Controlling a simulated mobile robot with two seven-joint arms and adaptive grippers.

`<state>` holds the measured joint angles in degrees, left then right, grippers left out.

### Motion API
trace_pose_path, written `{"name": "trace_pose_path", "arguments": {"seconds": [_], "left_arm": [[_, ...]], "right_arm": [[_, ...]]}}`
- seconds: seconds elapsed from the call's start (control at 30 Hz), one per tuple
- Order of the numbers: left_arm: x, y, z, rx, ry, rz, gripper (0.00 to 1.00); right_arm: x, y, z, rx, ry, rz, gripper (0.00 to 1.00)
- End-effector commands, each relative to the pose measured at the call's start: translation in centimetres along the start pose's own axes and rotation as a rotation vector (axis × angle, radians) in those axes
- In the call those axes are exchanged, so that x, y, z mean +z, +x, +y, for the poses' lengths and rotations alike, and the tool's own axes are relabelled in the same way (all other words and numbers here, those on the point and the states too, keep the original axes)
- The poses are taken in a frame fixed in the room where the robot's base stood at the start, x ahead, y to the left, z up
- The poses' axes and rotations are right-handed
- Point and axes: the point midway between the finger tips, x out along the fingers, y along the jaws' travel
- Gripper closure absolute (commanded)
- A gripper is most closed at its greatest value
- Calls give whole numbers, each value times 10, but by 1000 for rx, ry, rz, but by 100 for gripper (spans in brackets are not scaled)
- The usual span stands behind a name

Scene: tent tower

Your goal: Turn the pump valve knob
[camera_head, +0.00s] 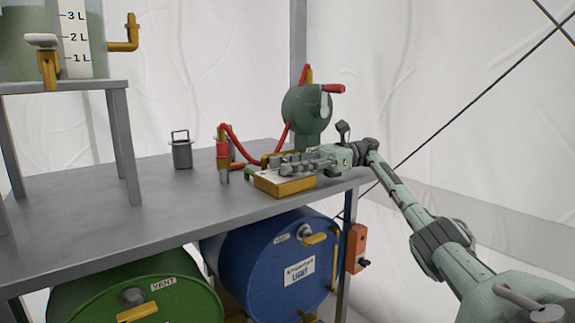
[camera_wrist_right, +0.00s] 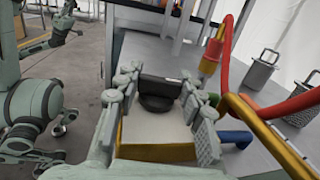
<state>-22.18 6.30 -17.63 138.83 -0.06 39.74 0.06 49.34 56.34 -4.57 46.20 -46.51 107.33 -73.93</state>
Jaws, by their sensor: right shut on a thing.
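The pump valve knob is the black round knob (camera_wrist_right: 160,95) with a raised bar, seen in the right wrist view. It sits on the pale top of a yellow box (camera_head: 283,187), which stands near the right end of the grey table. My right gripper (camera_head: 287,162) is over this box, with its ribbed fingers on both sides of the knob, shut on it. The gripper hides the knob in the head view. Part of my own body and another arm show at the left of the wrist view; my left gripper cannot be made out clearly there.
A green hand pump (camera_head: 307,106) with a red handle stands behind the box. A red hose (camera_head: 240,148) runs beside it. A grey metal can (camera_head: 181,151) stands on the table (camera_head: 95,190). Blue (camera_head: 265,262) and green (camera_head: 95,308) drums lie below.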

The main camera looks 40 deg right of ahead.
Motion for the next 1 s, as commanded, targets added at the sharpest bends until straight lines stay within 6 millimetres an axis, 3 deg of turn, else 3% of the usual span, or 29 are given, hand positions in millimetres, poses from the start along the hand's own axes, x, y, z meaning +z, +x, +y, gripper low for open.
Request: {"name": "trace_pose_path", "arguments": {"seconds": [0.03, 0.07, 0.2, 0.77, 1.0], "left_arm": [[0, 0, 0, 0, 0, 0, 100], [0, 0, 0, 0, 0, 0, 100], [0, 0, 0, 0, 0, 0, 100], [-1, 0, 0, 2, 0, 4, 100], [1, -5, 0, 1, 0, 3, 100]], "right_arm": [[-1, 0, 0, 2, 1, 2, 90], [-1, 0, 0, 2, 1, 2, 58], [-1, 0, 0, 1, 1, 1, 41], [-1, 0, 0, -6, 1, 1, 40], [-4, 0, 2, -87, 2, 5, 40]]}}
